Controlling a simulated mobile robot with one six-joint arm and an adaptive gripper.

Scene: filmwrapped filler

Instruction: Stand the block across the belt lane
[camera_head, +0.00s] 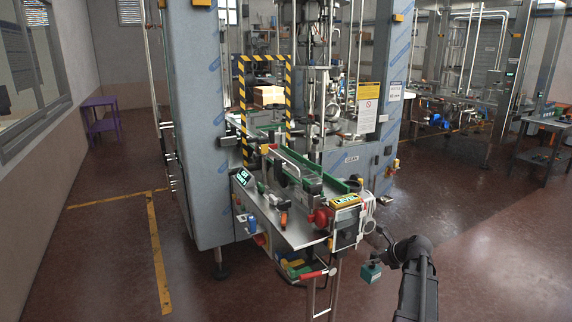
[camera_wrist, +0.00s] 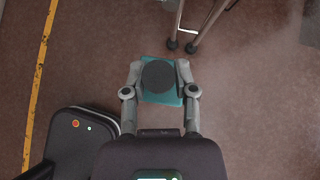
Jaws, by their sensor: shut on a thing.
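A teal block (camera_head: 371,273) with a dark round patch hangs in my gripper (camera_head: 376,262), to the right of the filler machine's front end and below its deck. In the wrist view, the block (camera_wrist: 165,98) lies between the two fingers of my gripper (camera_wrist: 159,82), which are shut on its sides; the dark disc covers most of the face seen there. The belt lane (camera_head: 312,172) runs between green-edged rails on the machine. The block is well apart from the lane. The lane's surface is small and partly hidden by rails and fittings.
A yellow-and-black striped frame (camera_head: 242,100) stands over the lane's far part. A red knob (camera_head: 321,218) and a yellow-labelled box (camera_head: 345,203) sit at the lane's near end. Stand legs (camera_wrist: 189,28) show close ahead of the block in the wrist view. Open floor lies to the right.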

